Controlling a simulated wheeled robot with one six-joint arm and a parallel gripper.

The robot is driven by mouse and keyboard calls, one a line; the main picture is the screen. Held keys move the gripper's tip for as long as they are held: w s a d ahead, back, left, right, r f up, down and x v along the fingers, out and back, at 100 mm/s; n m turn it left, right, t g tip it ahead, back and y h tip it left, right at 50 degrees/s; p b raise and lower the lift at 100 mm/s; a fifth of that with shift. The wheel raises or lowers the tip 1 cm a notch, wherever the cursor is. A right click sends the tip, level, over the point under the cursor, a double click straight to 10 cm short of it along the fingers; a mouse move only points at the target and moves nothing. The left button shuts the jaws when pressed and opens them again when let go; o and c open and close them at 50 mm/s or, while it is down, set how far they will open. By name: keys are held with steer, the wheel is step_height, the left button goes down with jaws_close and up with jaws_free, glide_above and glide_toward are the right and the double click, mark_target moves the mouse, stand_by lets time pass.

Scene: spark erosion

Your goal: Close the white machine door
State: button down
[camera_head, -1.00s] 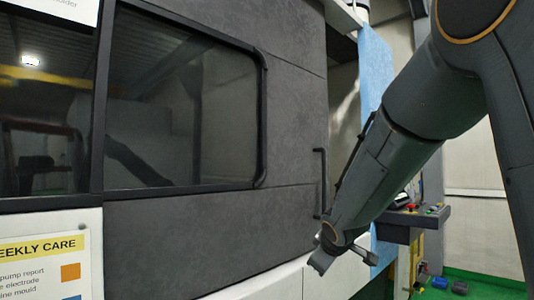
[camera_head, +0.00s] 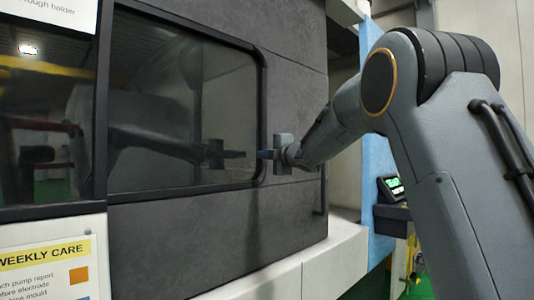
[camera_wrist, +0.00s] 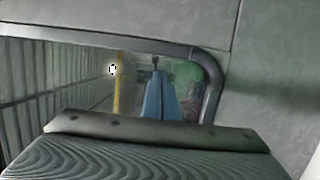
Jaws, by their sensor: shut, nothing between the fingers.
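The machine door (camera_head: 225,222) looks dark grey rather than white, with a large dark window (camera_head: 160,110) in a black rounded frame. A gap (camera_head: 342,70) shows between its right edge and a blue panel. A black vertical handle (camera_head: 322,195) sits near that edge, its upper part hidden by my arm. My gripper (camera_head: 264,154) is shut and empty, pointing left in front of the window's right frame; whether it touches cannot be told. Its blue fingers also show in the wrist view (camera_wrist: 158,88), before the window and its frame corner (camera_wrist: 210,75).
The blue panel (camera_head: 371,110) stands right of the gap. A white ledge (camera_head: 330,255) runs below the door. A control box with a lit screen (camera_head: 391,187) is partly behind my arm. A care notice (camera_head: 45,270) is at lower left. Green floor shows at lower right.

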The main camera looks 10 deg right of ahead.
mark_target(254, 155)
steer(key=p+x, duration=0.1)
steer(key=x, duration=0.2)
steer(key=shift+w+d+p, duration=0.9)
steer(key=shift+w+d, duration=0.5)
steer(key=shift+d, duration=0.1)
